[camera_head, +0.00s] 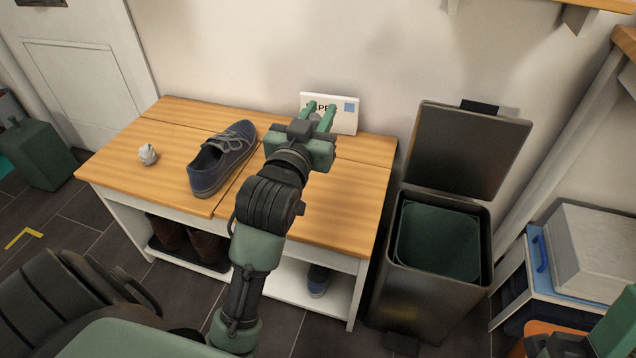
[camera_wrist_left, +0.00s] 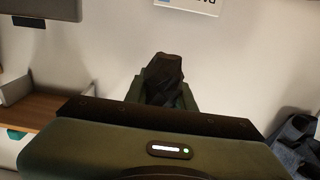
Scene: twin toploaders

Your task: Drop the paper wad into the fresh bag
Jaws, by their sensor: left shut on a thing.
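My left gripper (camera_head: 319,112) is above the back of the wooden bench, in front of the white card. It is shut on a small, dark-looking crumpled lump (camera_wrist_left: 165,75), shaded in the left wrist view; I cannot tell whether it is paper. A crumpled whitish paper wad (camera_head: 148,154) lies on the bench's left part, away from the gripper. The dark bin (camera_head: 425,290) stands right of the bench with its lid (camera_head: 467,150) raised. A green bag (camera_head: 438,240) lines it and looks empty, though its bottom is shaded. My right gripper's fingers do not show.
A blue shoe (camera_head: 222,158) is on the bench (camera_head: 360,185), left of my arm. The white card (camera_head: 345,112) leans on the wall. A low shelf with a grey box (camera_head: 590,248) stands right of the bin. The space above the bin's opening is clear.

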